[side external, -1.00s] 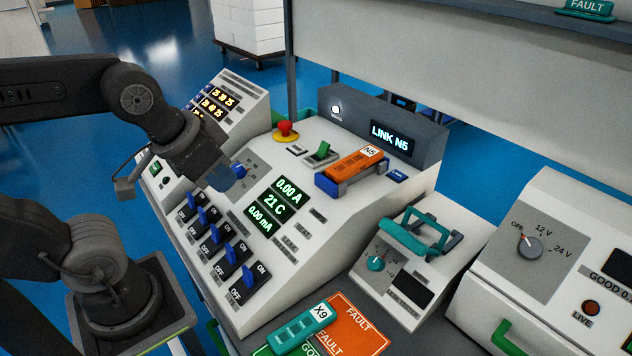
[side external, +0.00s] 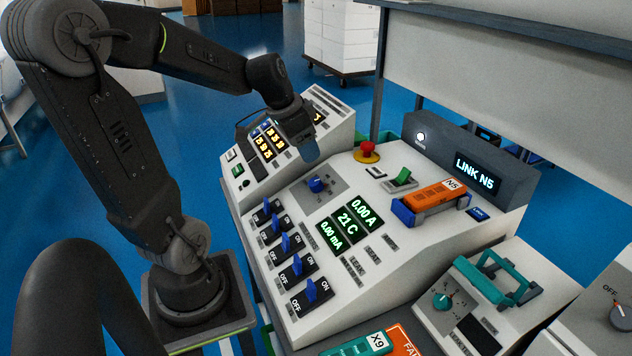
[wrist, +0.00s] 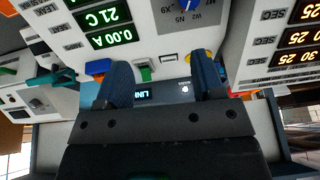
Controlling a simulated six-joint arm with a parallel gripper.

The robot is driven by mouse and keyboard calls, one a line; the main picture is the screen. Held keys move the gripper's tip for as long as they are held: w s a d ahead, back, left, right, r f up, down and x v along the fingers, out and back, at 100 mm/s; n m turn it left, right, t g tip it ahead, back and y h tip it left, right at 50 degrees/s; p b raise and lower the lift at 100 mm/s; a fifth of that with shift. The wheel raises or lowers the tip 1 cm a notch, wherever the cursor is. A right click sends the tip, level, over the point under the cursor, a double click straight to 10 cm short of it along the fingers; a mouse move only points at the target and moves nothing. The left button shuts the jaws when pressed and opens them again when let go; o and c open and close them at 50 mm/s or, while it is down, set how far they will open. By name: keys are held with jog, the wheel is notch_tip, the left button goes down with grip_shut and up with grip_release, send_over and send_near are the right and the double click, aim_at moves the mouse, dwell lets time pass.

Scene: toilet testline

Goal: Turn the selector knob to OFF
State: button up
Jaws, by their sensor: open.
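The blue knob (side external: 317,185) sits on a grey plate on the main sloped console. It also shows at the top edge of the wrist view (wrist: 188,3), among labels W2, N5 and X9; its pointer direction is too small to tell. A grey knob (side external: 620,317) at the right edge has an OFF label at its upper left. A teal knob (side external: 441,301) is on the small tester. My gripper (side external: 308,152) is above the console's back left, beyond the blue knob in the picture. Its two fingers (wrist: 162,82) are apart with nothing between them.
A red stop button (side external: 367,152), a green rocker switch (side external: 402,179) and an orange module (side external: 435,196) stand right of my gripper. Blue toggle switches (side external: 285,243) line the console's front left. A timer panel (side external: 268,145) stands close at left.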

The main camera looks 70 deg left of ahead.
send_near(314, 181)
jog(key=x, duration=0.9)
jog(key=shift+w+f, duration=0.1)
jog(key=shift+f, duration=0.25)
jog(key=c, duration=0.9)
